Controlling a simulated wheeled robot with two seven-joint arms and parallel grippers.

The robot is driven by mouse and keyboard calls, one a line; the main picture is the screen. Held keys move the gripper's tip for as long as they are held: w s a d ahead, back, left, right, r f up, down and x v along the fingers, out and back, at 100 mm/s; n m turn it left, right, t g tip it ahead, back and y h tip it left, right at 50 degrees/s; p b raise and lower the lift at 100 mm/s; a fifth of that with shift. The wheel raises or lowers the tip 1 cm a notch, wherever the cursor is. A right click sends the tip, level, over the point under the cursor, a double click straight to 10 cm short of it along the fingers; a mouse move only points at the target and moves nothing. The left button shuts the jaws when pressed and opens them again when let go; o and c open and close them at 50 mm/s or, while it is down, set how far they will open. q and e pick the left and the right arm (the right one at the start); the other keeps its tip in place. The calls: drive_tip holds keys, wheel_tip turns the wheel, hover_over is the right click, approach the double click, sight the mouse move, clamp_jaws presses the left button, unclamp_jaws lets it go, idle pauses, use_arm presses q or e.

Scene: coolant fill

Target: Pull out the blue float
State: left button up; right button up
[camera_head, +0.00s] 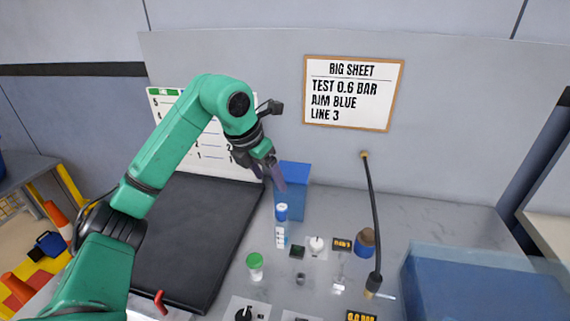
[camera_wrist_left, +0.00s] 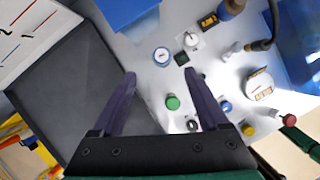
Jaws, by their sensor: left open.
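A small blue-and-white round piece (camera_head: 281,212), likely the blue float, stands above a white marked column (camera_head: 281,237) on the grey worktop. From above, in the left wrist view, it is a white disc with a blue rim (camera_wrist_left: 162,56). My left gripper (camera_head: 277,183) is open and empty, pointing down above the piece, in front of the blue box. In the left wrist view its fingertips (camera_wrist_left: 160,76) are spread to either side of the disc's line, with the disc just beyond them. No contact shows. My right gripper is not in view.
A tall blue box (camera_head: 294,180) stands close behind the piece. A green-capped container (camera_head: 255,261), a white knob (camera_head: 317,243), a brown-and-blue jar (camera_head: 366,240) and a dark hose (camera_head: 374,210) are nearby. A black mat (camera_head: 190,250) lies left; a large blue translucent bin (camera_head: 480,285) is right.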

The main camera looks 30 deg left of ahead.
use_arm(q)
drive_tip(key=p, duration=0.1)
approach(282, 206)
drive_tip(key=f, duration=0.2)
drive_tip(key=p+x, duration=0.2)
drive_tip(key=x, duration=0.6)
drive_tip(key=shift+w+d, duration=0.1)
drive_tip(key=shift+w, duration=0.05)
drive_tip(key=shift+f, duration=0.25)
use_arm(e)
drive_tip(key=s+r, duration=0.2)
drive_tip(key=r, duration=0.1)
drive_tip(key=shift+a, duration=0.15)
use_arm(q)
drive_tip(key=shift+w, duration=0.1)
clamp_jaws()
drive_tip(key=c, duration=0.9)
unclamp_jaws()
drive_tip(key=shift+c, duration=1.2)
drive_tip(key=shift+r, duration=0.1)
drive_tip(key=shift+r, duration=0.1)
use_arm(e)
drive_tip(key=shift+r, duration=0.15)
